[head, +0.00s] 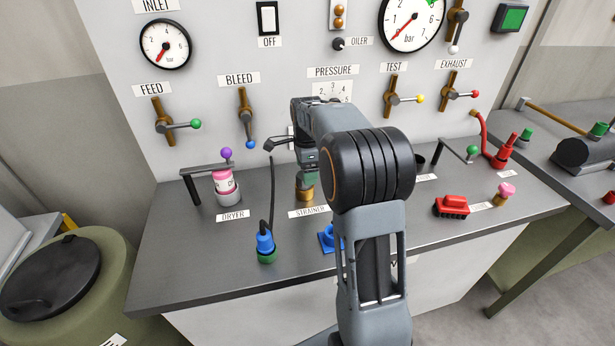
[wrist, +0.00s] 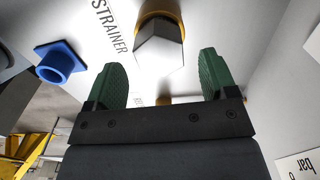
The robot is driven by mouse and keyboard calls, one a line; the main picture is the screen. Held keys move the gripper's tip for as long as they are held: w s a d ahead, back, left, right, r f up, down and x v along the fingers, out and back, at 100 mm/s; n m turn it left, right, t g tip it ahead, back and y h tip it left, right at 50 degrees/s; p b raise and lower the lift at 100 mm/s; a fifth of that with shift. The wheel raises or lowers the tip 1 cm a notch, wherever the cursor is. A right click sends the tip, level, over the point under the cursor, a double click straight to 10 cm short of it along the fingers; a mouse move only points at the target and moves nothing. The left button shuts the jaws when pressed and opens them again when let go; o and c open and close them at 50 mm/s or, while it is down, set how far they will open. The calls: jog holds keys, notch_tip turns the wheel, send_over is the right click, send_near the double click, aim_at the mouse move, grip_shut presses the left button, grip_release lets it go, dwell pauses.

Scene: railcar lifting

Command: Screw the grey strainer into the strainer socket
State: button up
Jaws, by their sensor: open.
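The strainer socket (head: 305,194) is a brass-coloured ring on the bench behind the STRAINER label, partly hidden under my gripper. In the wrist view its yellow-brown rim (wrist: 160,8) surrounds a pale grey six-sided piece (wrist: 158,45), which appears to be the grey strainer. It sits at the socket; how deep it is seated I cannot tell. My gripper (wrist: 162,65) is open, its two green fingers spread apart with nothing between them that I can see. In the head view my gripper (head: 306,178) is just above the socket, and my arm hides part of it.
A blue flanged piece (wrist: 60,65) is beside the STRAINER label. A blue-and-green plug (head: 265,243) with a black hose stands front left. The pink dryer (head: 224,182) under a lever bracket is at left. The gauge panel rises behind.

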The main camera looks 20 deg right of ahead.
jog(key=shift+f, duration=1.45)
jog(key=c, duration=1)
jog(key=m+p, duration=0.1)
jog(key=m, duration=0.2)
jog(key=shift+m, duration=0.3)
jog(key=m, duration=0.3)
jog(key=m+p, duration=0.1)
jog(key=m, duration=0.4)
jog(key=shift+r, duration=0.1)
jog(key=m, duration=0.3)
